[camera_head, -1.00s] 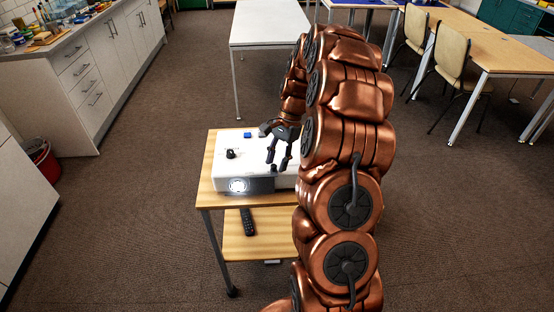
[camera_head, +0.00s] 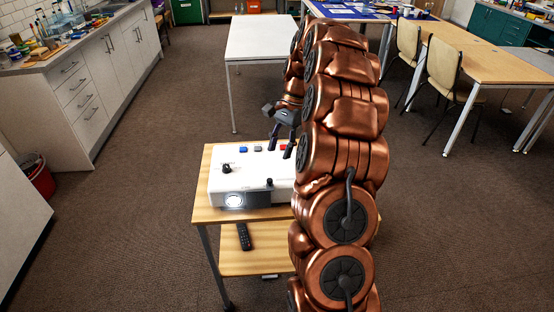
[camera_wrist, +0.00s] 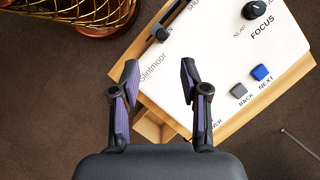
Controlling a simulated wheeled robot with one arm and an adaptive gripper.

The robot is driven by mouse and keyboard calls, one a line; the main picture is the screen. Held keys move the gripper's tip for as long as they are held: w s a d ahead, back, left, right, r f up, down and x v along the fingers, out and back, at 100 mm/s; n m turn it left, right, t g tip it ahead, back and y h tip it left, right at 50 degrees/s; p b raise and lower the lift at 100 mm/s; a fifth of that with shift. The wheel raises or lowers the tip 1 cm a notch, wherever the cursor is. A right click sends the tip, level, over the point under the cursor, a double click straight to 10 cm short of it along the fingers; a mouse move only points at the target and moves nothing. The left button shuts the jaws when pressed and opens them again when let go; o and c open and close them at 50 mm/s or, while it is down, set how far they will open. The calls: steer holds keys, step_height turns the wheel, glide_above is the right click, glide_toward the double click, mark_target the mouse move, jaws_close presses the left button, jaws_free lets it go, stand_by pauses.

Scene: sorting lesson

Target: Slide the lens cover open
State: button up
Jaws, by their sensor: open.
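The white projector (camera_head: 215,190) stands on a small wooden cart. Its lens (camera_head: 233,201) glows uncovered at the front left, with a dark cover panel (camera_head: 259,198) beside it on the right. The black slider knob (camera_head: 270,183) is on the top near the front edge. My gripper (camera_head: 281,143) is open and empty, above the projector's back part and apart from the knob. Its purple-padded fingers (camera_wrist: 159,75) are spread in the wrist view.
A black focus knob (camera_head: 226,168) and blue (camera_head: 243,149), grey (camera_head: 257,149) and red (camera_head: 284,147) buttons are on the projector. A remote (camera_head: 244,236) lies on the cart's lower shelf (camera_head: 270,262). A white table (camera_head: 262,38) stands behind. Floor left of the cart is clear.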

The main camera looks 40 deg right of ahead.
steer(key=v, duration=0.3)
steer(key=shift+r, duration=0.1)
stand_by(0.6)
